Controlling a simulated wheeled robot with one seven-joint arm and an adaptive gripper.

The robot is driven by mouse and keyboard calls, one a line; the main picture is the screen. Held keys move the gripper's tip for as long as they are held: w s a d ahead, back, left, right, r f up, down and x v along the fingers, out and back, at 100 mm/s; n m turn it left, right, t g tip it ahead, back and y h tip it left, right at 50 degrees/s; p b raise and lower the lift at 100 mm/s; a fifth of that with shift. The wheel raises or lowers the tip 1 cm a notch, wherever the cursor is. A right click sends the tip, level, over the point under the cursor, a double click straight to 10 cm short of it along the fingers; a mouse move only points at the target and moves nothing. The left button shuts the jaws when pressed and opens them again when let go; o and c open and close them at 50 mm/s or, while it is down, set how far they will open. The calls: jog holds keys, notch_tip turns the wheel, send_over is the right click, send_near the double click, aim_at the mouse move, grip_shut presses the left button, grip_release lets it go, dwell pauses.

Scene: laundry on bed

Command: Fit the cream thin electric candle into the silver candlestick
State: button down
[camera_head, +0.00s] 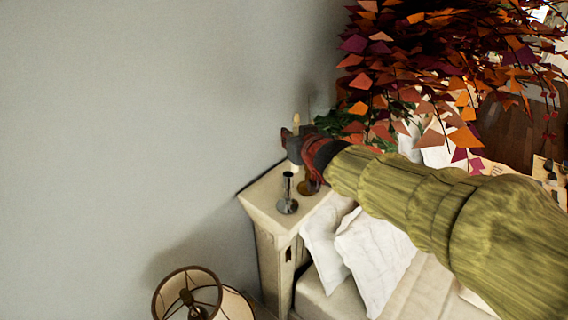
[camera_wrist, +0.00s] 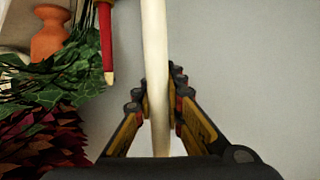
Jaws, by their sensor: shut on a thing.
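The cream thin electric candle (camera_wrist: 155,60) is long and runs between the fingers of my gripper (camera_wrist: 160,105) in the wrist view. My gripper is shut on it. In the head view a cream tip (camera_head: 296,119) shows just above my gripper (camera_head: 293,146). The silver candlestick (camera_head: 288,196) stands upright on the cream ledge at the head of the bed. My gripper is above and slightly to the right of it in the picture. The candle and candlestick look apart.
Orange and purple foliage (camera_head: 440,70) and green leaves hang close to my arm. A red stick with a pale tip (camera_wrist: 106,50) is near the candle. A lamp (camera_head: 188,297) stands below.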

jog(key=w+a+f, duration=0.1)
jog(key=w+f, duration=0.3)
jog(key=f, duration=0.4)
jog(key=shift+w+a+f, duration=0.25)
jog(key=shift+f, duration=0.15)
jog(key=shift+f, duration=0.1)
jog(key=c, duration=2.3)
grip_release()
jog(key=shift+c, duration=0.2)
jog(key=o, duration=0.4)
jog(key=shift+c, duration=0.2)
jog(key=shift+o, duration=0.7)
